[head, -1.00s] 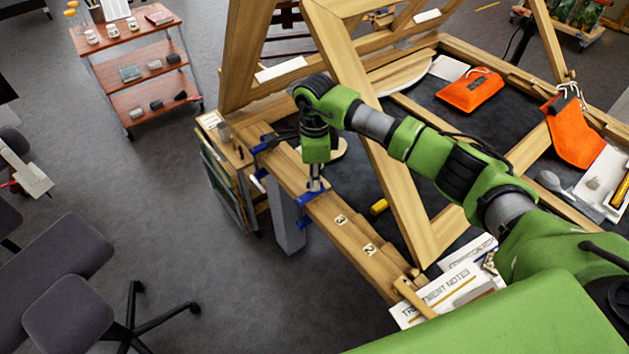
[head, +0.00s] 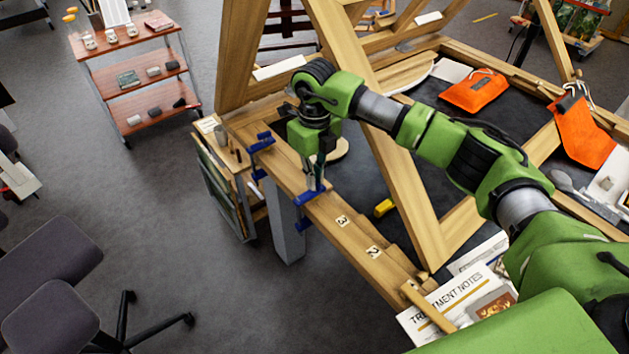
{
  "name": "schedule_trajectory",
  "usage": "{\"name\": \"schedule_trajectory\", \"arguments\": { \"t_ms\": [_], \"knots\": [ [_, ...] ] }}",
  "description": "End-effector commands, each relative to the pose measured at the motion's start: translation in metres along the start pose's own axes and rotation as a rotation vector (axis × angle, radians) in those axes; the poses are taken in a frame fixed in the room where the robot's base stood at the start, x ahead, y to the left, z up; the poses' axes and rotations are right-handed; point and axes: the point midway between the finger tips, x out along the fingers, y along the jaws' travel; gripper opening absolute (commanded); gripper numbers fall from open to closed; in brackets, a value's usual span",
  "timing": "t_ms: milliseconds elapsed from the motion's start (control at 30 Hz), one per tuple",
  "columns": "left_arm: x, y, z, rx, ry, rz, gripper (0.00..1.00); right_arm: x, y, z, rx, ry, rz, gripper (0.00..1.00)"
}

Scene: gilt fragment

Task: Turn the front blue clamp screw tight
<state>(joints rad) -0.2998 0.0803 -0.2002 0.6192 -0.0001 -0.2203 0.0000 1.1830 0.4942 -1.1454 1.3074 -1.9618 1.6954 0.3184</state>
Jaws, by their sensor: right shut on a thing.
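The front blue clamp (head: 309,197) sits on the wooden beam. Its blue bar lies across the beam's top and a lower blue part hangs at the beam's outer edge. My right gripper (head: 317,182) points down over this clamp from above, shut on its screw. The fingers and wrist hide most of the screw, so its thread and how tight it is cannot be seen. A second blue clamp (head: 262,143) grips the beam farther back, to the left. My left gripper is not in view.
A sloping timber (head: 400,170) stands close beside my right arm. Number tags (head: 342,221) and a yellow object (head: 383,208) lie nearby.

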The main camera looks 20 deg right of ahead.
Motion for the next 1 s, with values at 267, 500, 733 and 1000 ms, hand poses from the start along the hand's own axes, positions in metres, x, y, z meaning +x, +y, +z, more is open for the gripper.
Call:
{"name": "schedule_trajectory", "arguments": {
  "t_ms": [267,500,733,1000],
  "knots": [
    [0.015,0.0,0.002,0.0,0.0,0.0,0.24,0.001,-0.001,0.0,0.263,0.0,-0.002,0.0],
    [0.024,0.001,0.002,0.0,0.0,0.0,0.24,0.001,-0.001,0.0,0.49,-0.002,-0.001,0.0],
    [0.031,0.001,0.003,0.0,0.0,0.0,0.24,0.001,-0.001,0.0,0.709,-0.001,-0.002,0.0],
    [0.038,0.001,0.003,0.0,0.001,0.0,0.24,0.0,-0.001,0.0,0.965,-0.001,0.0,0.0]
  ]
}}
